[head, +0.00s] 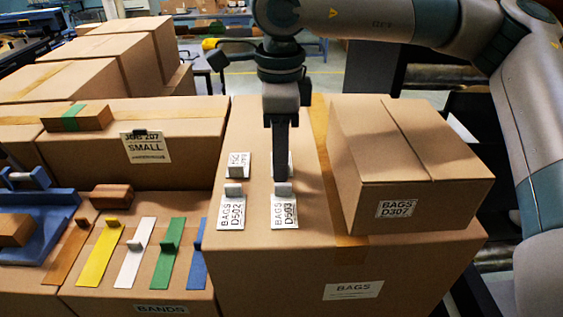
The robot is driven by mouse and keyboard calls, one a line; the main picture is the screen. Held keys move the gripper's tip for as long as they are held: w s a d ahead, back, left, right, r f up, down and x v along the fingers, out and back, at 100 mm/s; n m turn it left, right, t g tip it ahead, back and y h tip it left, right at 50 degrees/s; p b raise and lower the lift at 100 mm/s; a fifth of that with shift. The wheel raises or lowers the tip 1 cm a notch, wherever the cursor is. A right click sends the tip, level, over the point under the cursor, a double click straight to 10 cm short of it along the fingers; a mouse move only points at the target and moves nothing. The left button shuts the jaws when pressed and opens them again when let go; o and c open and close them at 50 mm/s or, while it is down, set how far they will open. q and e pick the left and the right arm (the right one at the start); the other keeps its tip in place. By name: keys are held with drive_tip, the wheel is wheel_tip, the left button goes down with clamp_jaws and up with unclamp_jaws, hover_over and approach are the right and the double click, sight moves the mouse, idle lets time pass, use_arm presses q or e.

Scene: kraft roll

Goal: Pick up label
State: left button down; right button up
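Several white labels with small upright tabs lie on the large box in the middle. The label reading BAGS D502 (231,212) is at the left, and the label reading BAGS D503 (284,213) is to its right. Behind D502 is a label with upside-down print (237,160). Another label there is mostly hidden by my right gripper (281,176). That gripper points down just behind the D503 tab, its fingers overlapping in view. I cannot tell whether it is open or touches anything. My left gripper is out of view.
The large BAGS box (300,270) bears a smaller box labelled BAGS D307 (405,160) at right. Coloured strips with tabs, such as a yellow one (98,258), lie on the BANDS box (130,298). A SMALL box (190,150) stands behind it.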

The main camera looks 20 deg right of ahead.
clamp_jaws()
drive_tip(key=shift+r, duration=0.15)
idle(0.4)
drive_tip(key=shift+r+b, duration=0.5)
drive_tip(key=shift+b, duration=0.15)
wheel_tip(320, 180, up, 2)
drive_tip(key=shift+r+b, duration=0.15)
drive_tip(key=shift+b, duration=0.75)
drive_tip(key=s+a+r+b, duration=0.4)
drive_tip(key=s+r, duration=0.3)
drive_tip(key=s, duration=0.3)
drive_tip(key=shift+s+a+r+b, duration=0.25)
drive_tip(key=shift+s+b, duration=0.15)
drive_tip(key=shift+b, duration=0.25)
